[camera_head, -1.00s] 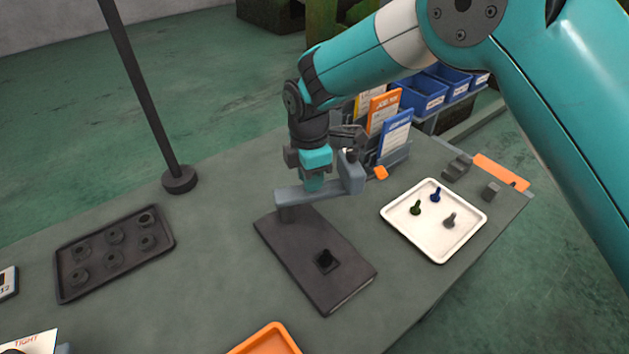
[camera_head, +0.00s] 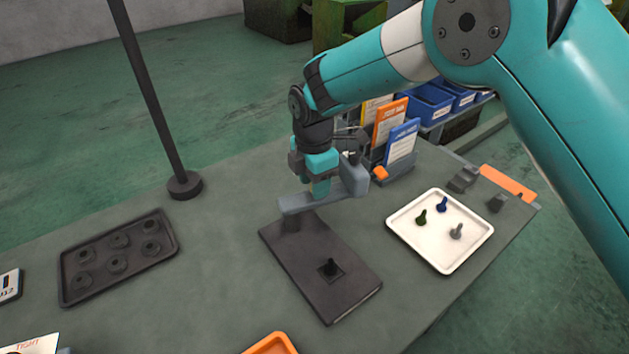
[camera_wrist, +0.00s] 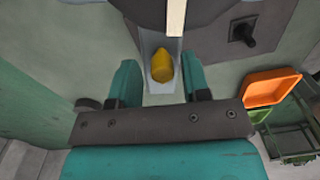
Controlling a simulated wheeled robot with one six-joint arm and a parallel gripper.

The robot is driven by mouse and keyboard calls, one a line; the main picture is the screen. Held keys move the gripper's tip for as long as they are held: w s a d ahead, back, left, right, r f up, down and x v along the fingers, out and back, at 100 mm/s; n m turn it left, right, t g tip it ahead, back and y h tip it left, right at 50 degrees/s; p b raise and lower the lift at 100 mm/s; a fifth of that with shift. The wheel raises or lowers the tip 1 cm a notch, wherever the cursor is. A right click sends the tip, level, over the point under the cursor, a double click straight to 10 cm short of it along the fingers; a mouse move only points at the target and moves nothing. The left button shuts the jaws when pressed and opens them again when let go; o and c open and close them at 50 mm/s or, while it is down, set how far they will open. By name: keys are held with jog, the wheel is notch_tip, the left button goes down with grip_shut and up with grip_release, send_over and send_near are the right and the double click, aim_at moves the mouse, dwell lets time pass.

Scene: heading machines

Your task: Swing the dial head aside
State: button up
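The gauge stand has a dark flat base plate (camera_head: 310,268) with a small black peg (camera_head: 330,266) on it. A blue-grey swing arm (camera_head: 310,201) with a thicker block at its right end (camera_head: 353,178) crosses above the plate's far end; I take this to be the dial head. My gripper (camera_head: 320,192) points down at this arm in the head view. In the wrist view my gripper (camera_wrist: 158,82) has its teal fingers apart, with a yellow-tipped grey bar (camera_wrist: 162,68) between them and gaps on both sides. The dial face cannot be made out.
A white tray (camera_head: 408,237) with three small pegs lies to the right. A dark tray (camera_head: 74,290) with several round parts is at left, near a pole (camera_head: 184,184). Card holders (camera_head: 402,143) stand behind my gripper. An orange tray (camera_head: 270,343) is at the front.

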dwell(0.3)
notch_tip(320, 180, up, 17)
jog(key=b, duration=0.3)
jog(key=shift+w+r, duration=0.15)
jog(key=shift+r, duration=0.05)
jog(key=s+d+r+m+y, duration=0.25)
jog(key=s+d+m, duration=0.6)
jog(key=d, duration=0.45)
jog(key=s+d+f+m+y, duration=0.1)
jog(key=s+d+f+m, duration=0.1)
jog(key=s+m, duration=0.3)
jog(key=s+d+f+m+y, duration=0.1)
jog(key=s+d+m, duration=0.3)
jog(key=s, duration=0.9)
jog(key=shift+d+f+m, duration=0.2)
jog(key=shift+f+m, duration=0.15)
